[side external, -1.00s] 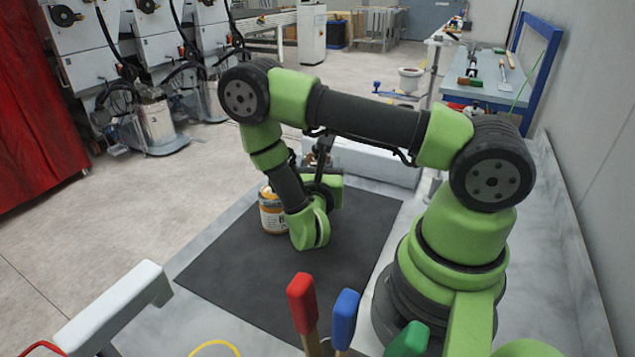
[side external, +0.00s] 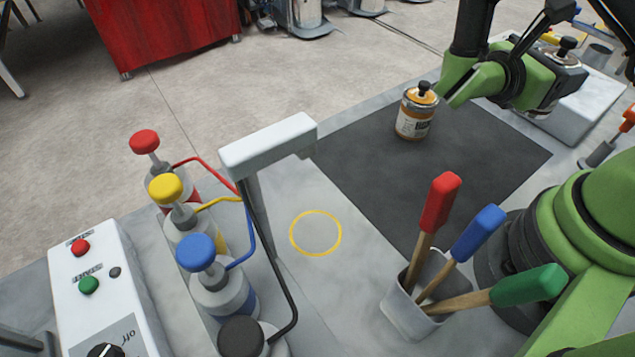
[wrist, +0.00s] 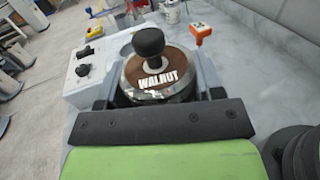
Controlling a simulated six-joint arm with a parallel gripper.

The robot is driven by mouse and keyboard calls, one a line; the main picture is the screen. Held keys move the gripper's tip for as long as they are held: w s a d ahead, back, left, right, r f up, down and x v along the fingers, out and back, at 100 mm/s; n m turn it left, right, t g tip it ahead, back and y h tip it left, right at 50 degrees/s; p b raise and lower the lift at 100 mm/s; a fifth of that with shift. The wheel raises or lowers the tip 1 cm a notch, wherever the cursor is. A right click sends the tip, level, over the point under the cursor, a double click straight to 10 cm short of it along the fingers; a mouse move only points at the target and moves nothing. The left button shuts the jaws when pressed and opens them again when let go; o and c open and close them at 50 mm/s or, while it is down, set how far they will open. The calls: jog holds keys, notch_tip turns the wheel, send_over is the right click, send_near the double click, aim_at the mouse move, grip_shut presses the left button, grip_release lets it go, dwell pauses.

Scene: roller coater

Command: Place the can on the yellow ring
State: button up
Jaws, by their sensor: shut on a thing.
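My gripper (wrist: 157,88) is shut on a can (wrist: 160,80) with a brown lid marked WALNUT and a black knob; its fingers are on either side of it. In the side view my gripper (side external: 572,66) is at the upper right, and the held can (side external: 564,55) is mostly hidden by it. A second can (side external: 413,120), with an orange top and black knob, stands upright on the dark mat to the left of the gripper. The yellow ring (side external: 315,233) lies flat on the pale table in the middle, with nothing on it.
A white overhanging arm on a post (side external: 268,145) stands left of the ring. A cup of coloured-handled tools (side external: 412,310) stands right of the ring. The dark mat (side external: 400,180) has free room.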

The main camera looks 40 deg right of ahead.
jog(key=s+a+m+g+y, duration=0.7)
jog(key=m+g+y, duration=0.3)
jog(key=g+y, duration=0.1)
jog(key=w+a+f+m+t+y, duration=0.1)
jog(key=a+f+m+t+y, duration=0.35)
jog(key=a+m+y, duration=0.6)
jog(key=w+a+f+m+t+y, duration=0.1)
jog(key=a+f+m+t+y, duration=0.45)
jog(key=y, duration=0.75)
jog(key=shift+w+a+f+m+h, duration=0.1)
jog(key=shift+w+a+f+m, duration=0.3)
jog(key=shift+w+a, duration=1.75)
jog(key=shift+w+a+f+m+h, duration=0.15)
jog(key=shift+w+a+f+m, duration=0.2)
jog(key=shift+w+a, duration=1.8)
jog(key=shift+w+a+f+m+h, duration=0.1)
jog(key=shift+w+a+f+m, duration=0.25)
jog(key=shift+w+a, duration=1.8)
jog(key=shift+s+f, duration=0.1)
jog(key=shift+f, duration=0.15)
